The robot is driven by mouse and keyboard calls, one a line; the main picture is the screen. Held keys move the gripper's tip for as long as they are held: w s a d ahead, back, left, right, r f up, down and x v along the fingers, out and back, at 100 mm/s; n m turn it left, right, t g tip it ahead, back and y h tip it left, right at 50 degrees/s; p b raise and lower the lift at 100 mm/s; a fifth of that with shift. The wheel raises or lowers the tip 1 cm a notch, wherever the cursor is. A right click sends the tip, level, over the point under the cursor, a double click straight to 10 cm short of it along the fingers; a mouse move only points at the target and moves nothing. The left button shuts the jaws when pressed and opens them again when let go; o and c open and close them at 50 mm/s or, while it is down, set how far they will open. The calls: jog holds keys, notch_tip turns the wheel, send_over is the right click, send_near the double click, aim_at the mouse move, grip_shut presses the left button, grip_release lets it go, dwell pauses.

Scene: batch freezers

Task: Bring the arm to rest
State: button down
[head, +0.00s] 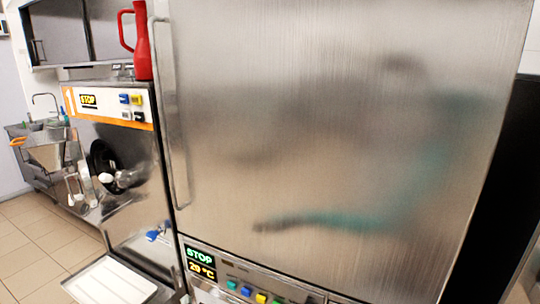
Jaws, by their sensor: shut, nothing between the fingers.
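My gripper and arm are not directly in the head view. A blurred teal and dark reflection shows on the large brushed-steel door (330,130) that fills the middle and right of the picture. Its shape is too smeared to tell what it mirrors. The door is shut, with a long vertical handle (173,125) along its left edge.
Below the door, a panel shows STOP and 20 °C (200,262). To the left stands a batch freezer (125,165) with a red jug (142,50) on top and a white tray (110,283) low in front. A sink (45,155) and tiled floor (30,240) lie farther left.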

jog(key=s+d+f+n+h, duration=0.1)
jog(key=s+d+f, duration=0.4)
jog(key=d, duration=0.3)
jog(key=s+d+f+n, duration=0.1)
jog(key=s+d+f, duration=0.5)
jog(key=d, duration=0.3)
jog(key=s+d+f+n+h, duration=0.1)
jog(key=s+d+f+n, duration=0.15)
jog(key=s+d, duration=1.05)
jog(key=s+d+r+n+h, duration=0.15)
jog(key=s+d, duration=0.25)
jog(key=s, duration=0.5)
jog(key=s+d+r+n+h, duration=0.1)
jog(key=s+d+r, duration=0.25)
jog(key=s, duration=0.45)
jog(key=s+d+r+n+h, duration=0.1)
jog(key=s+d+r, duration=0.3)
jog(key=s+r, duration=0.6)
jog(key=shift+s+d+r+h, duration=0.2)
jog(key=shift+s+d+h, duration=0.15)
jog(key=shift+s+h, duration=0.6)
jog(key=shift+s+a, duration=0.1)
jog(key=shift+s, duration=0.1)
